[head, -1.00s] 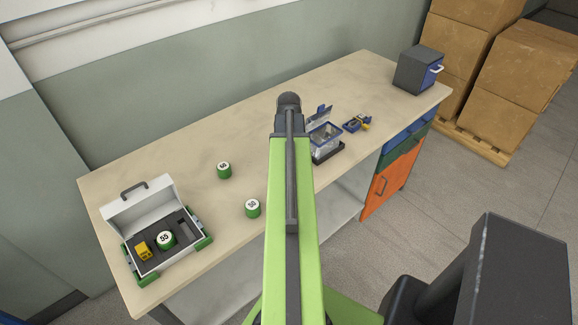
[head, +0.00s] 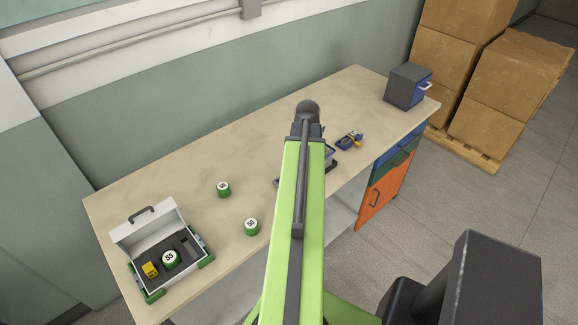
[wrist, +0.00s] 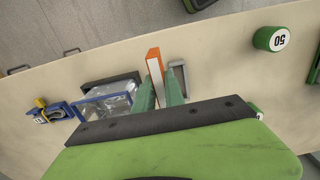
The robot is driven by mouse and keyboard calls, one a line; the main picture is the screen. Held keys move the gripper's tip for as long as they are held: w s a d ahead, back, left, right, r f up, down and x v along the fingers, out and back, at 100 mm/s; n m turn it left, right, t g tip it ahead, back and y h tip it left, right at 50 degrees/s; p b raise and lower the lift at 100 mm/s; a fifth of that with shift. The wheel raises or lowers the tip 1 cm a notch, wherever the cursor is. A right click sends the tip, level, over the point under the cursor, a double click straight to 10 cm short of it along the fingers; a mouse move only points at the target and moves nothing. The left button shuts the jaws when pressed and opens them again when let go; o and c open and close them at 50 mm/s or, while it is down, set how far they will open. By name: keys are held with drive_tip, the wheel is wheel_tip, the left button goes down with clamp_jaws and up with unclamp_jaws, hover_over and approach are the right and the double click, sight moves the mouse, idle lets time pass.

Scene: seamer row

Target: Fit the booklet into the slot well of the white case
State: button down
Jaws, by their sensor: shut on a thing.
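The white case (head: 160,222) stands open at the left end of the workbench in the head view, its lid tilted back. Its dark insert holds a yellow block (head: 150,269) and a green cylinder marked 55 (head: 170,258). A narrow slot-like recess (head: 187,246) shows at the insert's right. My gripper (wrist: 160,88) is shut on the orange-and-white booklet (wrist: 155,66), which stands up between the green fingers in the wrist view. In the head view my arm hides the gripper and booklet, over the right part of the bench, far from the case.
Two green cylinders (head: 223,189) (head: 251,227) stand between case and arm. In the wrist view, a blue-rimmed clear box (wrist: 105,106), a black tray (wrist: 108,80) and a grey holder (wrist: 179,68) are close to my fingers. A blue-and-yellow item (head: 349,139) and a dark box (head: 407,86) lie farther right.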

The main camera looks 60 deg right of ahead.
drive_tip(key=s, duration=0.1)
drive_tip(key=s+b, duration=0.1)
drive_tip(key=s, duration=0.1)
drive_tip(key=s+d, duration=0.1)
drive_tip(key=shift+s+f+b, duration=0.25)
drive_tip(key=shift+f+b, duration=0.05)
drive_tip(key=shift+b, duration=0.05)
